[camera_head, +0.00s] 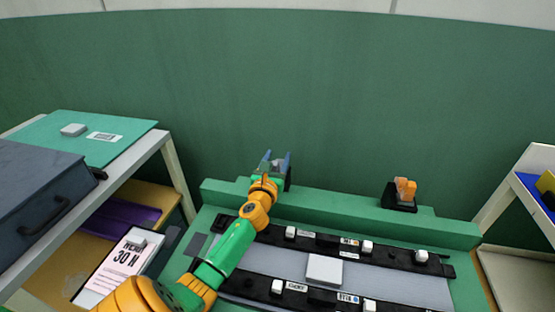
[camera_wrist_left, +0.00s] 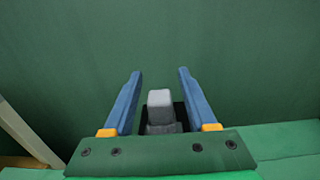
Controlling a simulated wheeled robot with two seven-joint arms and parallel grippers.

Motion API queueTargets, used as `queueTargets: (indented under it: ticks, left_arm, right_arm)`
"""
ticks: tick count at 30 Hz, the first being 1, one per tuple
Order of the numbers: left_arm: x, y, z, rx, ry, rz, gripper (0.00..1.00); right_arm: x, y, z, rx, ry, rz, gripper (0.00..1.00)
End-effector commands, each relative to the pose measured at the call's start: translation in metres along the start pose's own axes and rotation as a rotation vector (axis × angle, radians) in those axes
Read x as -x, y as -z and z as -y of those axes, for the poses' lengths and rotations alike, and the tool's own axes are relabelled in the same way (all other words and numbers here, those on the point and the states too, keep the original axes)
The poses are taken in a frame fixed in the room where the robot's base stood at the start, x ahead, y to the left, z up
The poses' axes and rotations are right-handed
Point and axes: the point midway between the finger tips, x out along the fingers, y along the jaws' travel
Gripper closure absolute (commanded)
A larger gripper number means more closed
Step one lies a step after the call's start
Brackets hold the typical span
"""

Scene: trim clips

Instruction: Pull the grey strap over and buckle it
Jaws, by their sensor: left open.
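My left gripper (camera_head: 278,155) is open at the back ledge of the green bench. In the left wrist view its two blue fingers (camera_wrist_left: 160,72) stand on either side of a grey block (camera_wrist_left: 159,105) on a black base, with gaps on both sides. The block looks like the grey strap's upright end, but I cannot tell for sure. In the head view the gripper mostly hides it. An orange piece (camera_head: 404,188) stands on a similar black base farther right on the ledge. My right gripper is not in view.
Black rails (camera_head: 330,241) with white clips run along the green bench (camera_head: 216,191), and a white block (camera_head: 324,269) lies between them. A shelf with a dark drawer box (camera_head: 40,200) stands at left, a white rack (camera_head: 515,185) at right. A green wall rises behind.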

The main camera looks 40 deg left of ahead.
Motion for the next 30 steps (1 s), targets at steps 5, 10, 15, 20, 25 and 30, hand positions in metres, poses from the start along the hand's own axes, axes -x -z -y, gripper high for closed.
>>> queueTargets:
  ticks: [5, 10, 15, 20, 25, 30]
  left_arm:
    - [-0.0008, -0.0003, 0.0002, -0.001, 0.001, 0.0, 0.43]
    - [-0.0006, -0.0002, 0.0002, 0.0, 0.001, 0.0, 0.78]
    - [-0.0005, -0.0001, 0.0002, 0.0, 0.001, 0.0, 1.0]
    - [-0.0005, 0.0, 0.0002, 0.0, 0.0, -0.001, 1.0]
    - [-0.0005, 0.0, 0.0002, 0.0, 0.001, -0.001, 1.0]
    - [-0.0004, 0.0, 0.0002, 0.0, 0.001, -0.001, 1.0]
  right_arm:
    - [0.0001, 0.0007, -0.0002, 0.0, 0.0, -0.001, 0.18]
    - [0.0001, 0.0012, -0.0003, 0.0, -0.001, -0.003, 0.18]
    - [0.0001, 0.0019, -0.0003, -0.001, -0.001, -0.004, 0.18]
    - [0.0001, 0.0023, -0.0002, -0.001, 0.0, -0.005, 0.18]
    - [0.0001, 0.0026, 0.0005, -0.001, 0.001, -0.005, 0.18]
    - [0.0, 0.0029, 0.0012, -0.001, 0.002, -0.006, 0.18]
